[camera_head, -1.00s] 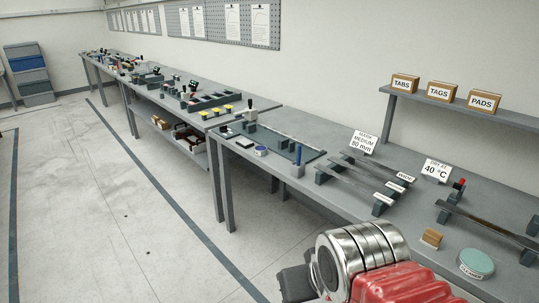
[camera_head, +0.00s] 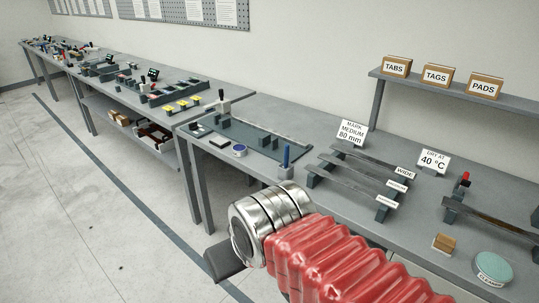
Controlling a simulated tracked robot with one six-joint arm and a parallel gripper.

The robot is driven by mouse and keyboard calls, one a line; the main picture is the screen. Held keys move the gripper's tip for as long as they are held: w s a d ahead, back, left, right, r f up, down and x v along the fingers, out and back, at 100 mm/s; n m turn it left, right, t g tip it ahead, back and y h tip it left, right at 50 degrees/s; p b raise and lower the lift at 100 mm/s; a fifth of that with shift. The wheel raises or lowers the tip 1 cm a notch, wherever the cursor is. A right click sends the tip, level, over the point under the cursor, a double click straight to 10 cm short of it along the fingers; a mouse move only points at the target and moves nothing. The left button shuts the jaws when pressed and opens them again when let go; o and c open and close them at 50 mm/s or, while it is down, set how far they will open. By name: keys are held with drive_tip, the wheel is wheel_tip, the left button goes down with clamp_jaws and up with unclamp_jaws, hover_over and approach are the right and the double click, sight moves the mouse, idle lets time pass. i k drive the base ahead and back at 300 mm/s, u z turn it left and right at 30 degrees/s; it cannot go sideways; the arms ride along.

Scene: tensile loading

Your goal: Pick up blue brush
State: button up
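A slim blue upright item (camera_head: 286,155) stands in a small grey holder (camera_head: 285,172) at the front edge of the near bench. It is the likeliest blue brush, but it is too small for me to see bristles. My arm, with a red ribbed sleeve and a silver wrist, fills the lower middle, in front of the bench. A dark block (camera_head: 224,260) shows past the wrist's left end and may be part of my gripper. Its fingers cannot be made out. The wrist appears below and left of the blue item, apart from it in the picture.
The near bench (camera_head: 335,137) holds a dark tray, a round blue-lidded tin (camera_head: 239,150), racks of strips with labels, a wooden block (camera_head: 444,243) and a round green CLEANER pad (camera_head: 493,267). A shelf (camera_head: 455,92) carries boxes marked TABS, TAGS and PADS. Floor at left is clear.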

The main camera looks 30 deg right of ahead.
sight(286, 154)
drive_tip(key=z, duration=0.2)
drive_tip(key=i, duration=1.5)
drive_tip(key=z, duration=0.5)
